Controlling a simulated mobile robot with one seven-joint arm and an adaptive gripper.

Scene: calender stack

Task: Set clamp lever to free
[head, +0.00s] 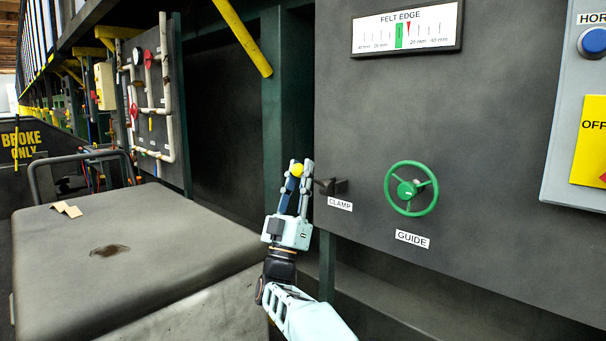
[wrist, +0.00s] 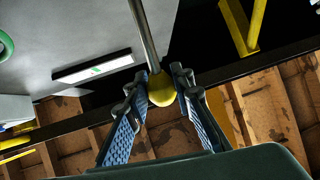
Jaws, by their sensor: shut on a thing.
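The clamp lever has a yellow ball knob (head: 297,170) and a dark pivot block (head: 331,186) on the grey panel, just above the white CLAMP label (head: 340,204). My gripper (head: 299,178) is at the panel's left edge, with its fingers pointing up on both sides of the knob. In the wrist view my gripper (wrist: 167,95) is shut on the yellow knob (wrist: 161,90), and the lever's metal rod (wrist: 147,38) runs up from it. In the head view most of the rod is hidden by the fingers.
A green GUIDE handwheel (head: 410,188) is right of the clamp. A FELT EDGE gauge (head: 407,29) is above. A control box with a blue button (head: 593,42) is at far right. A dark padded cart (head: 180,225) fills the lower left. A yellow bar (head: 243,38) hangs above my gripper.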

